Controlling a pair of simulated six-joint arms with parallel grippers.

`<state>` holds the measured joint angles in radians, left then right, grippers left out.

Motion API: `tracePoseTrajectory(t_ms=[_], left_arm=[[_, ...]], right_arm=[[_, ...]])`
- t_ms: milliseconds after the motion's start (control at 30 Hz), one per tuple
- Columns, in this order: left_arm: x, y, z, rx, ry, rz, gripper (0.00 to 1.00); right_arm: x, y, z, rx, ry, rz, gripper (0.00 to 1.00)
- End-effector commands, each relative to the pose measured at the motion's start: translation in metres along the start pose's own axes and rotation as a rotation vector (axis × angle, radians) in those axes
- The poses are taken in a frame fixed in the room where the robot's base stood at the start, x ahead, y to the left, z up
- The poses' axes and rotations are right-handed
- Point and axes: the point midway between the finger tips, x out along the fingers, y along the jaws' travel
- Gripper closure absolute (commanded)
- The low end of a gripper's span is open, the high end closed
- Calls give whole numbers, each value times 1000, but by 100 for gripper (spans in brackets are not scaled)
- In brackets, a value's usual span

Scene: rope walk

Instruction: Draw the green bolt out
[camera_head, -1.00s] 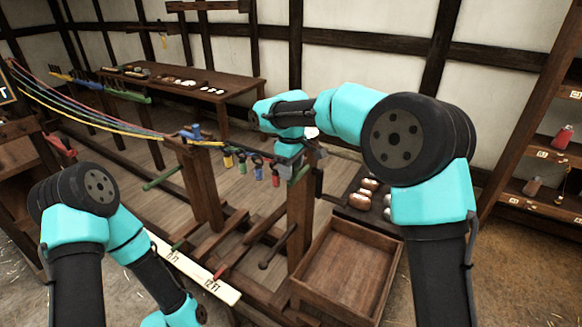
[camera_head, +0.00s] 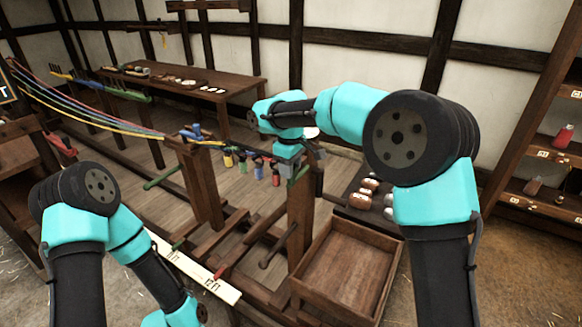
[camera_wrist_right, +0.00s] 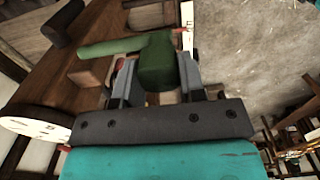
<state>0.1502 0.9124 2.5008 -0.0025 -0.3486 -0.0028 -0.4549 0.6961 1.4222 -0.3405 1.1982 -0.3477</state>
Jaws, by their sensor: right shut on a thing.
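The green bolt shows in the right wrist view as a dark green block-like head (camera_wrist_right: 157,62) with a lighter green bar reaching left from it. My right gripper (camera_wrist_right: 157,85) is shut on the dark green head, one grey finger on each side. In the head view my right gripper (camera_head: 296,168) is at the top of the right wooden post (camera_head: 300,225), where a small bit of green shows beside the fingers. How deep the bolt sits in the post is hidden. My left arm crosses the lower left, and its gripper is out of the picture.
Several coloured bobbins (camera_head: 242,164) hang just left of the right gripper. Coloured strands (camera_head: 100,115) run left from the left post (camera_head: 196,185). An empty wooden crate (camera_head: 345,270) stands below right. A dark tray (camera_head: 355,208) with rounded objects lies behind it.

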Motion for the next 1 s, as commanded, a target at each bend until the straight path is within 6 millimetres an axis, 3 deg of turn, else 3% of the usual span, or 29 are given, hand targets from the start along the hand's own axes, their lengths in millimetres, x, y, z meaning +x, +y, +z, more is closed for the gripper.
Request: tracePoseTrajectory(t_ms=[67,100,333,733,1000], left_arm=[[0,0,0,0,0,0,100],[0,0,0,0,0,0,100],[0,0,0,0,0,0,100],[0,0,0,0,0,0,100],[0,0,0,0,0,0,100]], right_arm=[[0,-4,0,-2,-4,-8,100],[1,-5,0,-2,-4,-9,60],[1,-4,0,-2,-4,-7,38],[-6,-2,0,-1,-1,-4,37],[-44,-2,-1,-1,1,-3,37]])
